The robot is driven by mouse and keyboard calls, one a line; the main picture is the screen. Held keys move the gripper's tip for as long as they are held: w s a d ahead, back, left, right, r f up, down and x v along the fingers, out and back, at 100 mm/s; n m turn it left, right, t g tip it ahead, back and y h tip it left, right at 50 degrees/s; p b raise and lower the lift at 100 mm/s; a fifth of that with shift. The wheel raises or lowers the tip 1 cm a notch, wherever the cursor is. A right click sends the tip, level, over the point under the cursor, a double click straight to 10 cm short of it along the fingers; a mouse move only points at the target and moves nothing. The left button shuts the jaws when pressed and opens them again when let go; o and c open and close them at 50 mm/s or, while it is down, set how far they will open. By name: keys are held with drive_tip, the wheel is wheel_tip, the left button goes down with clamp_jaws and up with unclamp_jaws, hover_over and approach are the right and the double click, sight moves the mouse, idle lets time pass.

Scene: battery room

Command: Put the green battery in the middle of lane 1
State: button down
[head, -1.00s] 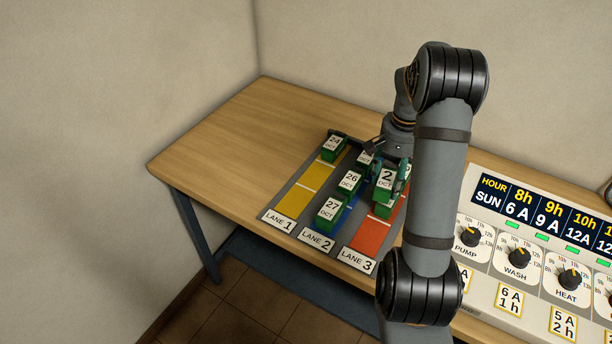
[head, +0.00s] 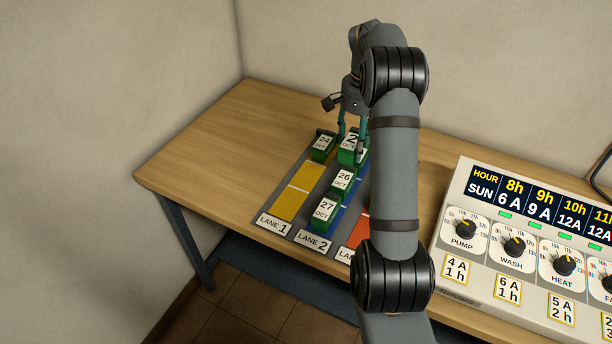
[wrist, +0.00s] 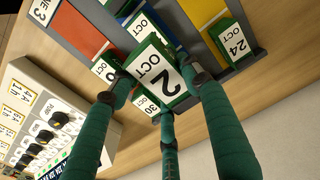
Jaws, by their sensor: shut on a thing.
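My gripper (head: 352,138) has its green fingers shut on a green battery (head: 346,156) with a white label reading 2 OCT. In the wrist view the fingers surround the held battery (wrist: 158,72), its label facing the camera. In the head view it appears over the far end of blue lane 2, right of the 24 OCT battery (head: 323,147). Its exact height is hard to tell. Yellow lane 1 (head: 296,187) has the 24 OCT battery at its far end; its middle and front sections are bare.
The 26 OCT battery (head: 343,180) and 27 OCT battery (head: 325,213) stand in lane 2. My arm hides most of lane 3 (head: 358,229). A control panel (head: 470,290) stands at the right; the table's left side is clear.

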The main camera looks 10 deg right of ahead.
drive_tip(key=shift+s+a, duration=0.15)
drive_tip(key=shift+a, duration=0.05)
drive_tip(key=w+a+f+p, duration=0.1)
drive_tip(key=a+f, duration=0.1)
drive_tip(key=a, duration=0.1)
drive_tip(key=w+a+f+p, duration=0.1)
drive_tip(key=w+a+f, duration=0.1)
drive_tip(key=a, duration=0.2)
drive_tip(key=w+a+f+p, duration=0.1)
drive_tip(key=w+a+f, duration=0.1)
drive_tip(key=a+f, duration=0.1)
drive_tip(key=shift+a, duration=0.3)
wheel_tip(320, 180, down, 4)
drive_tip(key=shift+r+p, duration=0.15)
drive_tip(key=shift+p, duration=0.75)
drive_tip(key=shift+f, duration=0.2)
drive_tip(key=shift+f+b, duration=0.15)
drive_tip(key=shift+b, duration=0.15)
drive_tip(key=c, duration=0.9)
unclamp_jaws()
